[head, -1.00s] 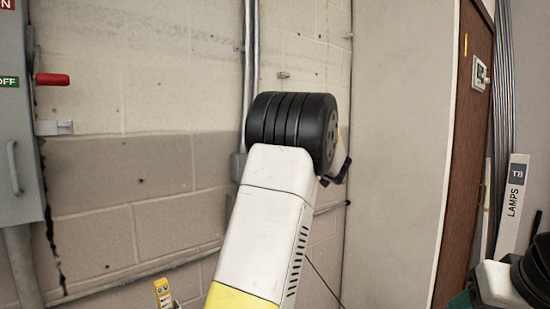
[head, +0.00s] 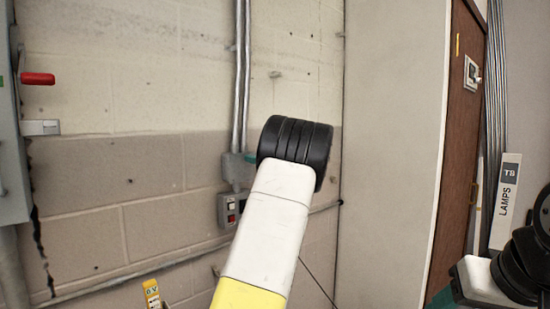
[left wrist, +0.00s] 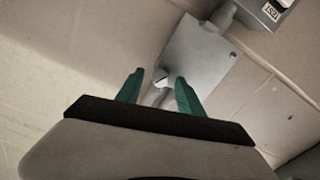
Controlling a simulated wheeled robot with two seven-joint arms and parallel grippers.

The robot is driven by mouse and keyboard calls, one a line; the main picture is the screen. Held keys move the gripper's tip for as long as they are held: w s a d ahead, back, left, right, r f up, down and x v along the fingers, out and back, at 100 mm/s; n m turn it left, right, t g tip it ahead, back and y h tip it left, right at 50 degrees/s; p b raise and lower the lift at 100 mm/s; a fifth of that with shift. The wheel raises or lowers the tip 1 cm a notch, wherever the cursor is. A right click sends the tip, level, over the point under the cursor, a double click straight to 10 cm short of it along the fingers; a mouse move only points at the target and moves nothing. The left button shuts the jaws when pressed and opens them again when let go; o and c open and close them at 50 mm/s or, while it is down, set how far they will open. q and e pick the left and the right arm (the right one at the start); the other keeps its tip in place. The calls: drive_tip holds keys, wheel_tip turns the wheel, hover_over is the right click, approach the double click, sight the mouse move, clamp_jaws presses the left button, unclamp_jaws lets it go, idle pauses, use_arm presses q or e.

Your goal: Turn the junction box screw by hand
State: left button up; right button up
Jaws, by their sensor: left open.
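The grey junction box (head: 232,172) sits on the block wall where the conduits come down, partly hidden behind my left arm. In the head view my left wrist hides most of that gripper. A teal part of my right arm (head: 441,299) shows low at right; its jaws are not clear.
A grey cabinet with a red lever (head: 38,79) is at far left. A yellow object (head: 152,293) stands at the bottom. A door (head: 462,140) and a lamps carton (head: 505,200) are at right.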

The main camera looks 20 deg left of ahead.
use_arm(q)
clamp_jaws()
drive_tip(key=shift+n, duration=0.4)
drive_tip(key=n, duration=3.2)
drive_tip(key=shift+f+n, duration=0.3)
drive_tip(key=shift+n, duration=0.1)
